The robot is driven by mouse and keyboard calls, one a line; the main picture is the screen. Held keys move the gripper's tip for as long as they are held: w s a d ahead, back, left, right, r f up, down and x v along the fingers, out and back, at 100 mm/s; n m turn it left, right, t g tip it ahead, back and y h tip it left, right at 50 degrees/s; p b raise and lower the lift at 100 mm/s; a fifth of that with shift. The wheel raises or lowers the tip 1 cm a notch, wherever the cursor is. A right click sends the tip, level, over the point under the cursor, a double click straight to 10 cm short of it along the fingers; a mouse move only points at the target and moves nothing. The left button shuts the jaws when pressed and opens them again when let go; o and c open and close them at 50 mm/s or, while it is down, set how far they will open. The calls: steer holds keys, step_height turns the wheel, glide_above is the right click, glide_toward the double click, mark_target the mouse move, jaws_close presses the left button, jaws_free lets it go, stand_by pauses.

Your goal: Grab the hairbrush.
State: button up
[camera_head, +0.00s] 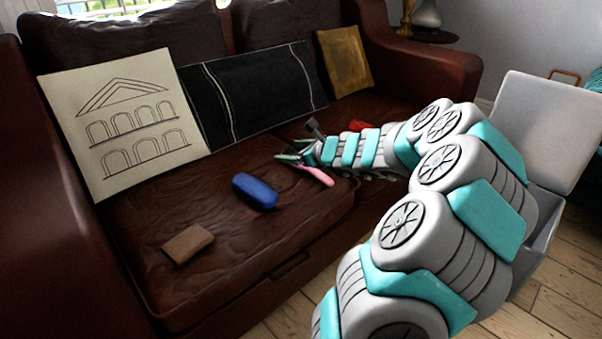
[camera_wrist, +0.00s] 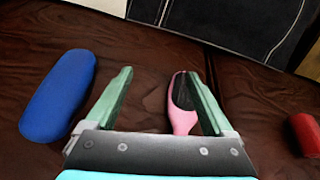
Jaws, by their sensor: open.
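The hairbrush (camera_head: 316,174) is pink and lies on the brown leather sofa seat; its handle shows at my gripper's front side in the head view. In the wrist view the pink hairbrush (camera_wrist: 183,122) has a dark bristle head and lies close to the inner side of the right finger, its lower end hidden behind the gripper body. My gripper (camera_head: 287,157) is low over the seat, open and empty. In the wrist view its two green fingers (camera_wrist: 158,96) are spread wide, with bare seat between the left finger and the brush. I cannot tell whether the right finger touches the brush.
A blue case-like object (camera_head: 255,191) lies left of the gripper, and a brown block (camera_head: 188,244) nearer the seat's front. A red object (camera_wrist: 304,134) lies right of the gripper. Cushions (camera_head: 122,122) line the backrest. A grey open box (camera_head: 543,130) stands at the right.

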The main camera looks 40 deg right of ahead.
mark_target(297, 150)
steer(key=d+f+m, duration=0.1)
steer(key=s+d+f+m+h, duration=0.1)
steer(key=d, duration=0.1)
steer(key=d+f, duration=0.1)
steer(key=d, duration=0.1)
steer(key=shift+s+d+m, duration=0.2)
steer(key=shift+m, duration=0.2)
steer(key=shift+w+d+f+h+b, duration=0.2)
steer(key=shift+d+h+b, duration=0.1)
steer(key=shift+r+b+x, duration=0.15)
steer(key=shift+b+x, duration=0.2)
steer(key=shift+x, duration=1.45)
steer(key=shift+r+b+x, duration=0.2)
steer(key=shift+b+x, duration=0.1)
steer(key=shift+x, duration=1.5)
steer(key=shift+w, duration=0.1)
steer(key=shift+c, duration=0.2)
jaws_close()
